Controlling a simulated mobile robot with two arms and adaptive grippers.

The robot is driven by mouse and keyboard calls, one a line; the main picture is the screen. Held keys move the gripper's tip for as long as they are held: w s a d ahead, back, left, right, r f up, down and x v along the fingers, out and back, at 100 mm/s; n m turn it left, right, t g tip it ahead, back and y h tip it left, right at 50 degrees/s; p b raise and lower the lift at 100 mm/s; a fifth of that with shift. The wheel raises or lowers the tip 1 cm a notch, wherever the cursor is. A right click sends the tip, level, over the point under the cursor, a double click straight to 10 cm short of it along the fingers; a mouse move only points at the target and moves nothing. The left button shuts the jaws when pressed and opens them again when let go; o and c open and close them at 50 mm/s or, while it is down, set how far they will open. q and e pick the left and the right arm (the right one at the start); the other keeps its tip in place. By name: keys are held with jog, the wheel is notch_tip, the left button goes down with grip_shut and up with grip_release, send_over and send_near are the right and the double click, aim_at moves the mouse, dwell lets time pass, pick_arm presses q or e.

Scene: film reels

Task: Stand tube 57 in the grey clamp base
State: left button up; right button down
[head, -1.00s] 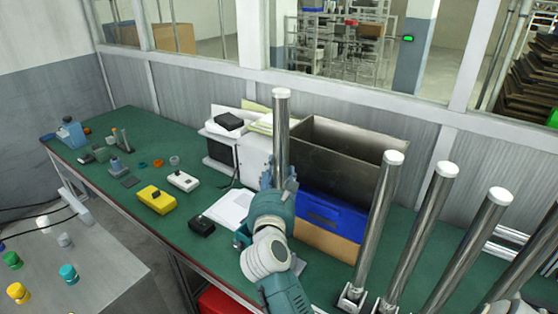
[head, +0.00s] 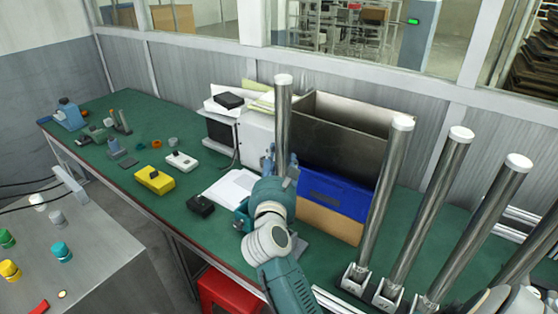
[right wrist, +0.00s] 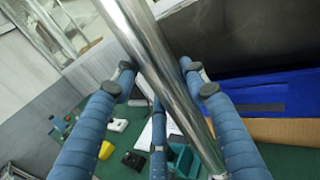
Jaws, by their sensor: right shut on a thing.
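My right gripper (head: 281,165) is shut around a shiny metal tube (head: 283,115) with a white cap. The tube stands nearly upright above the green bench. In the right wrist view the tube (right wrist: 160,65) runs diagonally between the blue fingers (right wrist: 165,82). No number on it is readable, and its lower end is hidden by my arm in the head view. A grey flat part (head: 299,246) shows just right of my wrist; I cannot tell whether it is the clamp base. A teal part (right wrist: 183,160) lies below the fingers. My left gripper is not in view.
Several capped tubes (head: 383,195) stand in metal clamps (head: 355,277) at the right. Behind the held tube are an open metal box (head: 340,130) and a blue bin (head: 335,192). A black box (head: 200,205) and yellow box (head: 154,179) lie left on the bench (head: 150,210).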

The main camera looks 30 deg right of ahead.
pick_arm(q)
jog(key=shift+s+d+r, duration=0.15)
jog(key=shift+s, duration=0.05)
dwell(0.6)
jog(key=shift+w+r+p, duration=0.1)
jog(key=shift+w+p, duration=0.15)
jog(key=shift+p, duration=0.05)
dwell(0.3)
